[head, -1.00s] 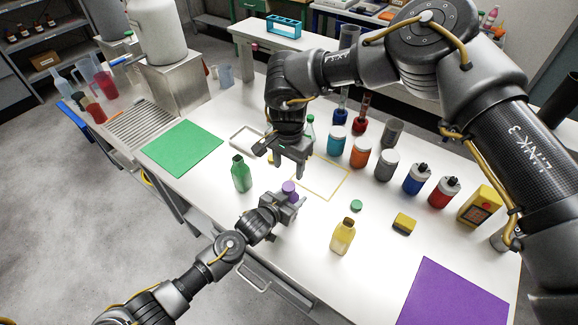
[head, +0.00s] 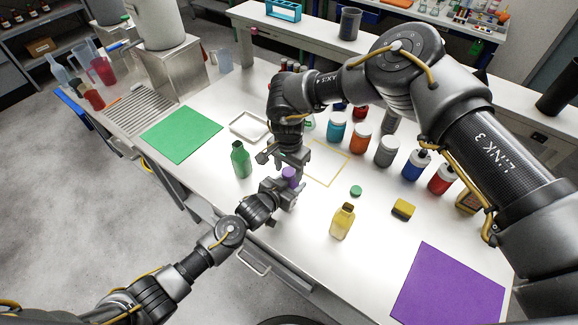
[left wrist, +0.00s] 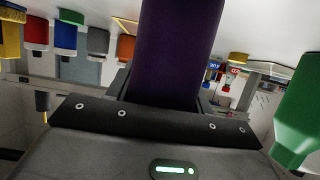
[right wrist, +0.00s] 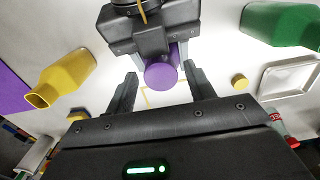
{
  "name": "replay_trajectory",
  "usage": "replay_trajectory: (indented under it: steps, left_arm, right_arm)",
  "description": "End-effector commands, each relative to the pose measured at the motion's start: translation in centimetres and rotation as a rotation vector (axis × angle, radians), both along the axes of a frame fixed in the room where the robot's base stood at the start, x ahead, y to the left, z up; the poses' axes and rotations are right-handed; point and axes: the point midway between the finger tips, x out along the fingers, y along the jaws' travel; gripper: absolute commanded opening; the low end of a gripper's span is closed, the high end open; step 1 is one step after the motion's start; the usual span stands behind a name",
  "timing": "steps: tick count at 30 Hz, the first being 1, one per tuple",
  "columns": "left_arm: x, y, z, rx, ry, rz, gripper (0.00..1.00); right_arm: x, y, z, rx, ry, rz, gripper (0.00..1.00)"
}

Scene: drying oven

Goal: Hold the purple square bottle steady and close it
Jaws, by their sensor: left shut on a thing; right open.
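The purple square bottle (head: 293,184) stands upright near the front edge of the white table. My left gripper (head: 282,197) is shut on its body; the bottle's purple side fills the middle of the left wrist view (left wrist: 178,50). A round purple cap (right wrist: 160,75) sits at the bottle's top; I cannot tell how tight it is. My right gripper (right wrist: 160,88) is open just above, pointing down. Its fingers are on either side of the cap in the right wrist view, with gaps between. In the head view the right gripper partly hides the bottle's top.
A green bottle (head: 240,160) stands to the left, a yellow bottle (head: 342,221) to the right. A white tray (head: 248,127) and several jars are behind. A purple mat (head: 449,288) lies front right.

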Motion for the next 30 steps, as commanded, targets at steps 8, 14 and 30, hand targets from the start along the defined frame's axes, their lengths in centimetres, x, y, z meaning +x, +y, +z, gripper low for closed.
replay_trajectory:
  steps: [8,14,30]
  left_arm:
    - [-0.02,0.00,-0.03,0.000,0.000,0.000,0.00]
    - [0.00,0.02,-0.03,0.001,0.001,0.000,0.00]
    - [0.03,0.05,-0.02,0.001,0.001,0.001,0.00]
  right_arm:
    - [0.00,0.01,0.03,0.000,0.000,0.000,0.32]
    - [-0.01,0.01,0.04,0.000,0.000,0.000,0.08]
    - [-0.01,-0.02,0.02,-0.001,0.000,-0.287,0.07]
